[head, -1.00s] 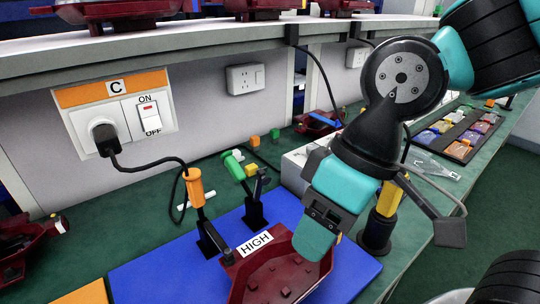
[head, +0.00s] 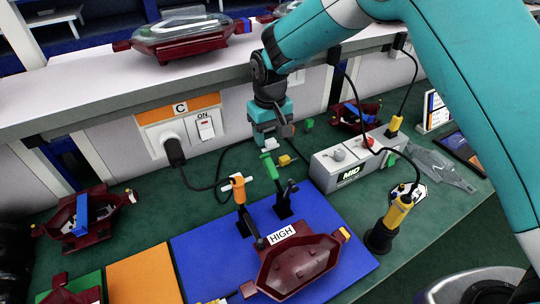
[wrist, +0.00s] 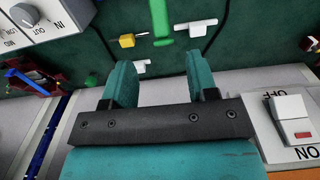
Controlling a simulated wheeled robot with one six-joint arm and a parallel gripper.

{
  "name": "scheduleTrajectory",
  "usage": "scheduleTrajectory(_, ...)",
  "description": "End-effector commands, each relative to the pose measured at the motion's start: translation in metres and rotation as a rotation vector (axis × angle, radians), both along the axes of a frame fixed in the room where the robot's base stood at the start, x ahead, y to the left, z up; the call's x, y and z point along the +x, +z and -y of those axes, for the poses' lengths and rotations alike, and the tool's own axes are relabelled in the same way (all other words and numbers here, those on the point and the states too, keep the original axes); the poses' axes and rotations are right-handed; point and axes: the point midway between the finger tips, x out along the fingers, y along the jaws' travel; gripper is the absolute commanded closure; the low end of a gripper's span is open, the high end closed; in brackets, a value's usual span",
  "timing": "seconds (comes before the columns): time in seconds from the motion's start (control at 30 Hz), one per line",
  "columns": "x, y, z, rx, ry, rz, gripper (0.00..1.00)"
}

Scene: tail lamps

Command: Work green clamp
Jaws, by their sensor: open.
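The green clamp has a green handle (head: 269,165) that leans back and left from a black stand (head: 284,207) on the blue board (head: 205,262). My gripper (head: 268,140) is open and empty, pointing down behind the green handle, close to it in the picture. In the wrist view the green handle (wrist: 159,22) shows beyond the space between my fingers (wrist: 160,68), apart from them. A dark red lamp housing (head: 297,266) marked HIGH lies on the board in front of the clamp.
An orange-handled clamp (head: 238,188) stands just left of the green one. A grey MID box (head: 345,165) and a yellow-handled tool (head: 397,212) stand to the right. A shelf edge (head: 110,108) and socket panel C (head: 180,125) are behind. Black cables run nearby.

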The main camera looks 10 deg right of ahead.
Motion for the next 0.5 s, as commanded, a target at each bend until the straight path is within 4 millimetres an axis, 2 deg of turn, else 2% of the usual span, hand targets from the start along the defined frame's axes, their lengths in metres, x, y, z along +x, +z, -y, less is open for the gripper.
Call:
scheduleTrajectory(0.17,-0.001,-0.026,0.001,-0.003,-0.001,-0.005,0.47)
scheduleTrajectory(0.5,-0.001,-0.092,0.001,-0.002,-0.001,-0.004,0.47)
